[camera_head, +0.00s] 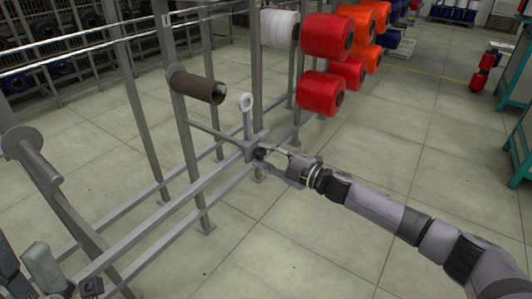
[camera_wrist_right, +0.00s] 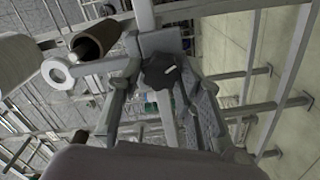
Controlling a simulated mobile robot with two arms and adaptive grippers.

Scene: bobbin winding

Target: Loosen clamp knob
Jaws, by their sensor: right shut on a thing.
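The dark clamp knob (camera_head: 259,154) sits on a grey clamp block (camera_head: 250,146) on the horizontal rail of the metal rack. In the right wrist view the knob (camera_wrist_right: 160,73) is a black lobed shape with a small light mark, between the fingers. My right gripper (camera_head: 267,155) comes in from the right and is shut on the knob; in the wrist view the right gripper (camera_wrist_right: 163,90) has one finger on each side of it. A short post with a white ring (camera_head: 246,102) rises from the clamp.
A brown tube (camera_head: 197,87) sticks out from the rack upright, left of the clamp. Red spools (camera_head: 320,94) and a white spool (camera_head: 280,29) hang behind. Another dark knob (camera_head: 91,288) is at lower left. Tiled floor (camera_head: 380,140) is open to the right.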

